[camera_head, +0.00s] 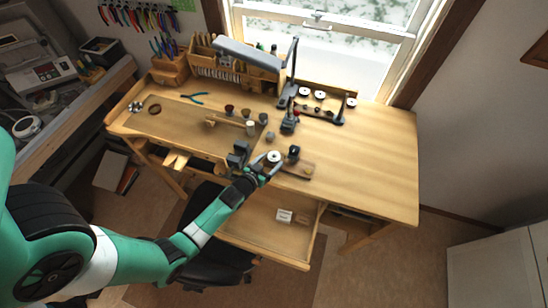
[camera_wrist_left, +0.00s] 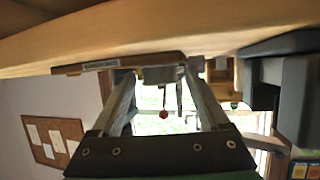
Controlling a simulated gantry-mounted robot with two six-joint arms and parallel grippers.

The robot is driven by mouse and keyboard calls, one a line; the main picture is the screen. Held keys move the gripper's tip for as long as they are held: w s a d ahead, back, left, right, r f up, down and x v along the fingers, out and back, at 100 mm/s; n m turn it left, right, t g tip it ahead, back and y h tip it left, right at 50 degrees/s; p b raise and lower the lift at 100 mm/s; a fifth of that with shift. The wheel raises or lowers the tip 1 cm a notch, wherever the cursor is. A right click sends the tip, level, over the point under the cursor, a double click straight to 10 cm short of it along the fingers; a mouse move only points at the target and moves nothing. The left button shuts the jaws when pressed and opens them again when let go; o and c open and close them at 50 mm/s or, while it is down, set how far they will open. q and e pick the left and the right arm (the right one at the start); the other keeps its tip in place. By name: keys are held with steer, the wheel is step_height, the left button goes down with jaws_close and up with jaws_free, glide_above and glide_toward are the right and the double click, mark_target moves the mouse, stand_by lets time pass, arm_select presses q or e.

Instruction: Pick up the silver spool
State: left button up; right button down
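A small silver spool (camera_head: 273,157) with a pale round top sits near the front edge of the workbench, by a small wooden board (camera_head: 297,170). My left gripper (camera_head: 265,168) is right at the spool's near side, low at the bench edge. In the left wrist view, the left gripper (camera_wrist_left: 158,80) has its two fingers apart. A small greyish piece (camera_wrist_left: 160,74) by the wooden board shows between the fingertips; I cannot tell if it is the spool or if the fingers touch it. My right gripper is in neither view.
Small dark tools, one a dark block (camera_head: 294,152), stand close around the spool. Several pale spools, one a white spool (camera_head: 320,95), are at the back on a dark rack. An open drawer (camera_head: 255,238) juts out below. The bench's right side is clear.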

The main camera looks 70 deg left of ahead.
arm_select(q)
steer(key=c, duration=1.1)
steer(key=shift+r, duration=0.1)
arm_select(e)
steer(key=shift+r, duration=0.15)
